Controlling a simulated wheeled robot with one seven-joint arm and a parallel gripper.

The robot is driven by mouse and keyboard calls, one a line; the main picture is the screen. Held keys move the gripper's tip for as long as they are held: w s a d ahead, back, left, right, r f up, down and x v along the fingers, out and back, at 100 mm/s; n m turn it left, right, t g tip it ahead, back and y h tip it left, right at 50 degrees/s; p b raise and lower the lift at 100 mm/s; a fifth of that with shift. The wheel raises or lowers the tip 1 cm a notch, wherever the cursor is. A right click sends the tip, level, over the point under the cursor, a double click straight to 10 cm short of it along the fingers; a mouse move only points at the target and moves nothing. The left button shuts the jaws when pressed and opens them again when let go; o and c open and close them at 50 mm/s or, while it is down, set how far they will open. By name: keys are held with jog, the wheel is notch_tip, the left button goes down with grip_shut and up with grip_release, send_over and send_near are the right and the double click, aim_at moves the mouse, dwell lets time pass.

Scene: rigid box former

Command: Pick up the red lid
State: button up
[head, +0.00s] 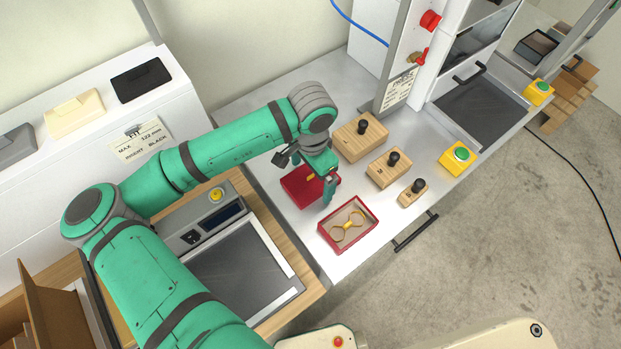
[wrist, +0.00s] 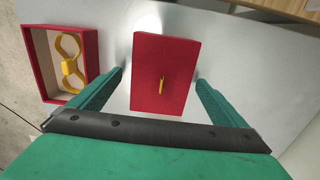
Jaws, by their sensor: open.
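The red lid (head: 303,187) lies on the white worktop, partly hidden behind my gripper in the head view. In the wrist view the red lid (wrist: 166,72) is a flat red rectangle with a small yellow tab (wrist: 162,85) standing near its middle. My gripper (head: 328,185) is over the lid. In the wrist view my gripper (wrist: 152,92) is open, with one green finger on each side of the lid and visible gaps between. The open red box (head: 348,224) sits beside it, holding a yellow ring-shaped piece (head: 348,229); the box also shows in the wrist view (wrist: 95,40).
Wooden blocks with black knobs (head: 360,137) stand behind and right of the lid. A yellow box with a green button (head: 458,157) and a press-like machine (head: 470,60) are further right. A scale (head: 245,270) lies left of the red box.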

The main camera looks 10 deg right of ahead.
aim_at(311, 175)
jog(key=c, duration=1.1)
jog(key=shift+w+a, duration=0.1)
jog(key=shift+r, duration=0.5)
notch_tip(311, 175, up, 2)
jog(key=shift+r, duration=0.25)
jog(key=s+d+r, duration=0.6)
jog(key=s, duration=0.1)
jog(key=s+d+r, duration=0.3)
jog(key=shift+s+d+r, duration=0.25)
jog(key=shift+s+r, duration=0.05)
